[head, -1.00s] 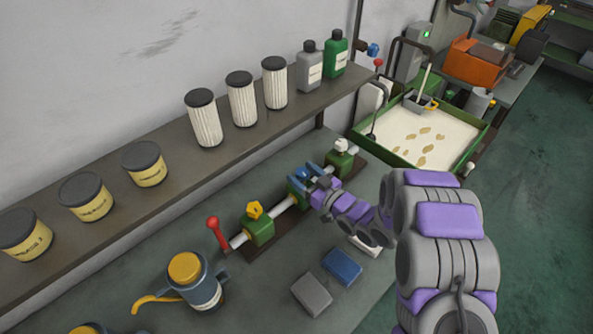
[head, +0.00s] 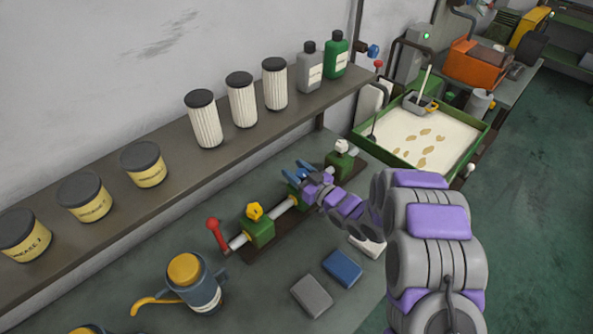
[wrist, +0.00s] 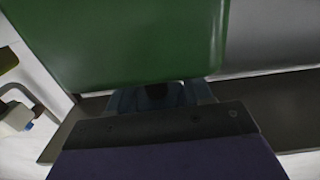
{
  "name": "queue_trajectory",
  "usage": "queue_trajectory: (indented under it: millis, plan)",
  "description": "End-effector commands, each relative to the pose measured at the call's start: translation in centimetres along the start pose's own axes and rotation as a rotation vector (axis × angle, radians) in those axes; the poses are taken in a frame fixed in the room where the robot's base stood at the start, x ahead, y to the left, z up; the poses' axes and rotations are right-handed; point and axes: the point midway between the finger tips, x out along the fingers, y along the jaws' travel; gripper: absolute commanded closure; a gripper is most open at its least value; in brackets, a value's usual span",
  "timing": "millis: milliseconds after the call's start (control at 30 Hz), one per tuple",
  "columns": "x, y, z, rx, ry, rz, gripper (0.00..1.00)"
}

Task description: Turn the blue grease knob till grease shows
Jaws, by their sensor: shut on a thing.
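A grey pipe (head: 282,206) on the bench carries green blocks. The near block has a yellow knob (head: 254,211) and the far one a white knob (head: 342,146). The middle green block (head: 292,188) is partly covered by my gripper (head: 297,172). My gripper is shut on the blue grease knob there, its blue-grey fingers on either side; the knob itself is mostly hidden. In the wrist view my fingers (wrist: 160,95) show as dark shapes below a large green surface (wrist: 125,40). I cannot make out any grease by the middle block.
A red-handled lever (head: 213,226) stands at the pipe's near end. A blue and yellow oil can (head: 203,285), a grey block (head: 312,296) and a blue block (head: 343,267) sit on the bench. A shelf (head: 170,180) with tubs, filters and bottles runs behind. A green-rimmed tray (head: 487,140) lies beyond.

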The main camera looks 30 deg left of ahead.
Motion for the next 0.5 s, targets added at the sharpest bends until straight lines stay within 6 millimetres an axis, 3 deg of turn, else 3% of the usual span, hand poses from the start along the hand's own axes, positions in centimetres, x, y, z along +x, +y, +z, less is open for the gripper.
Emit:
queue_trajectory:
  millis: [133,500]
  plan:
    - [0.0,0.04,-0.01,0.0,0.0,0.001,0.81]
    - [-0.09,0.17,-0.17,-0.002,-0.003,-0.06,0.81]
